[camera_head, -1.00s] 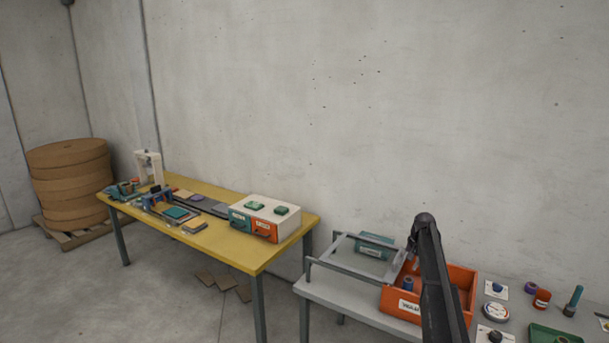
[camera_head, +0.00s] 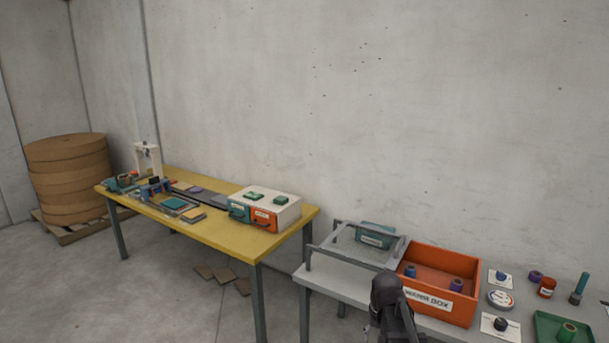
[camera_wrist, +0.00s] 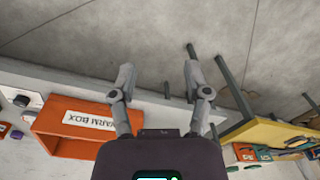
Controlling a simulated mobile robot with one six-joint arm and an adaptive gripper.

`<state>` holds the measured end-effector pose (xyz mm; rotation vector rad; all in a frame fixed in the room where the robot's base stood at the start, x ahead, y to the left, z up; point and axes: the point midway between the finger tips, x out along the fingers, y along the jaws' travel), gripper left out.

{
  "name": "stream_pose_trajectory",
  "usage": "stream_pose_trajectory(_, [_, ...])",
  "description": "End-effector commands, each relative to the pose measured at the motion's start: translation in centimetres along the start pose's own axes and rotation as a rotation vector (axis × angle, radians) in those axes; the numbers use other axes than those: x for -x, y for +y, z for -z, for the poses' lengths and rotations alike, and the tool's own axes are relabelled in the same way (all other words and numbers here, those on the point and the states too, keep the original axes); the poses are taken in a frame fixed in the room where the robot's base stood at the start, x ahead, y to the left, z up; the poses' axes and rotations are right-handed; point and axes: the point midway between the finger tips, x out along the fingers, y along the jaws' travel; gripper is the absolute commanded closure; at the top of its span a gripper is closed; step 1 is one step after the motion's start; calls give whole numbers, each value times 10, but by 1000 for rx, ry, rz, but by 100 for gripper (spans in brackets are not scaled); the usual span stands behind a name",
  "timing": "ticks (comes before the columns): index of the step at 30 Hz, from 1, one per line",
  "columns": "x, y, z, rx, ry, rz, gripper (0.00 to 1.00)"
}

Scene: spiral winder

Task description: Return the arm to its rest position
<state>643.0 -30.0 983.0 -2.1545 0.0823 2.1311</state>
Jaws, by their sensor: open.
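In the head view my dark arm (camera_head: 390,305) is at the bottom edge, in front of the near side of the grey table. Its tip is below and left of the orange box's label. In the wrist view my gripper (camera_wrist: 158,75) has its two fingers spread apart with nothing between them. The floor lies beyond the fingers. The orange box (camera_head: 460,306) also shows in the wrist view (camera_wrist: 75,112), to the left of the fingers, with its "WARM BOX" label readable there.
The grey table (camera_head: 345,288) carries a metal frame (camera_head: 350,258), the box holding spools, and a green tray (camera_head: 545,325). A yellow table (camera_head: 225,238) with a white-topped drawer unit (camera_head: 270,202) stands left. A gap separates the tables. Brown rolls (camera_head: 70,175) stand far left.

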Motion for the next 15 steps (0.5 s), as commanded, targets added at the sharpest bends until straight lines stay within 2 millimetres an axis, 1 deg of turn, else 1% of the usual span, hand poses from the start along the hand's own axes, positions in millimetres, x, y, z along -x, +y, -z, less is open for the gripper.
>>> stream_pose_trajectory(1, [-8,-4,-32,23,-2,-8,38])
stream_pose_trajectory(3, [-13,-8,-57,50,-5,-18,38])
stream_pose_trajectory(6, [-18,-13,-84,84,-8,-29,38])
stream_pose_trajectory(10, [-21,-15,-104,108,-11,-38,38])
stream_pose_trajectory(12, [-21,-16,-108,114,-11,-41,38])
stream_pose_trajectory(15, [-21,-16,-109,118,-11,-42,38])
